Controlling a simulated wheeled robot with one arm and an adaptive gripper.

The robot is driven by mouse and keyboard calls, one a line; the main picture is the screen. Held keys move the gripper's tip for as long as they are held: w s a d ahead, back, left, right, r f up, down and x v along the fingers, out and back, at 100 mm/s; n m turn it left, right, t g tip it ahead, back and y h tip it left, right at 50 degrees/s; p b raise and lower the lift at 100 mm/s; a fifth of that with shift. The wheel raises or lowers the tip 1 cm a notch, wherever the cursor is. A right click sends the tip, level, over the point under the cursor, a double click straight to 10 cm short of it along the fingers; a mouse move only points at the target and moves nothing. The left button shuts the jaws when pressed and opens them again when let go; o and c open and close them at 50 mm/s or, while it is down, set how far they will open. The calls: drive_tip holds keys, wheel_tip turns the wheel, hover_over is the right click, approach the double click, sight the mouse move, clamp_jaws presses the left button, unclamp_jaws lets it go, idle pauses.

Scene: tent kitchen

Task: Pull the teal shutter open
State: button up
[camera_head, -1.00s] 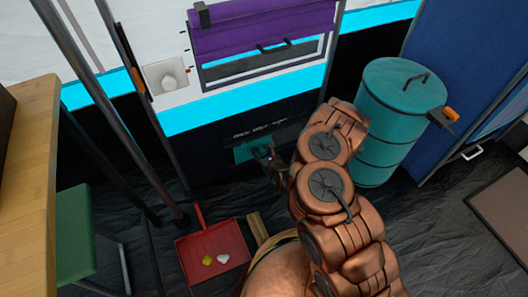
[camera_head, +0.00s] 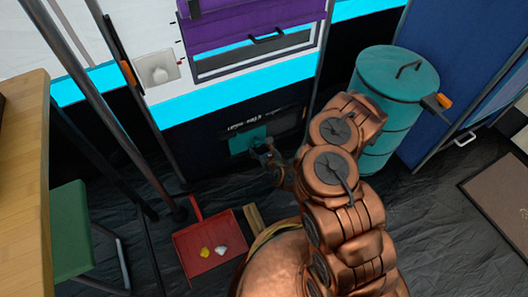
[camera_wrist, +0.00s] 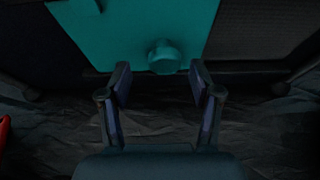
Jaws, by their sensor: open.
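The teal shutter (camera_head: 241,143) is a flat panel low on the dark front of the unit, below a line of white lettering. In the wrist view the teal shutter (camera_wrist: 120,32) fills the top middle, with a round teal knob (camera_wrist: 163,56) near its lower edge. A dark grey textured area lies just right of the panel. My gripper (camera_wrist: 160,76) is open, with one finger on each side of the knob and a gap to each. In the head view my gripper (camera_head: 264,153) is at the shutter, which it partly hides.
A red dustpan (camera_head: 210,262) with small yellow and white bits lies on the floor. A teal barrel (camera_head: 395,85) stands right of my arm. A purple shutter (camera_head: 250,25) is above. A green stool (camera_head: 70,230) and wooden table (camera_head: 22,180) are at left.

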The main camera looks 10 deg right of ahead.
drive_tip(key=shift+v, duration=1.95)
